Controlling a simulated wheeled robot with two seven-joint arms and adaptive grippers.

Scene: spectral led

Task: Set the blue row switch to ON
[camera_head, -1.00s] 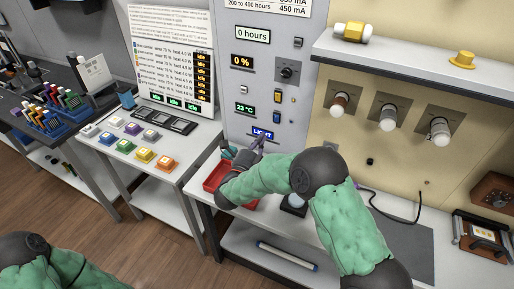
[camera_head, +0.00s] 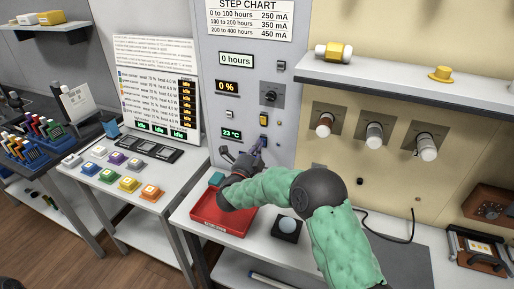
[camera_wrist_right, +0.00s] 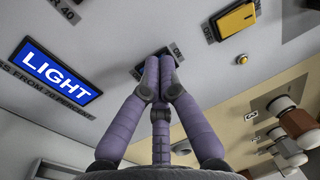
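The blue row switch (camera_head: 263,137) sits on the grey panel below a yellow switch (camera_head: 263,118). My right gripper (camera_head: 260,147) is up against the panel at this switch. In the right wrist view, its purple fingers (camera_wrist_right: 159,63) are together at the tips and cover most of the switch plate (camera_wrist_right: 137,71). Small labels show beside the plate. I cannot tell whether the fingertips touch the rocker or which way it is set. My left gripper is out of view.
A lit blue LIGHT sign (camera_wrist_right: 58,72) is beside the switch. A red tray (camera_head: 222,217) and a black box with a pale dome (camera_head: 287,226) stand on the bench below my right arm. A shelf (camera_head: 390,82) juts out at right.

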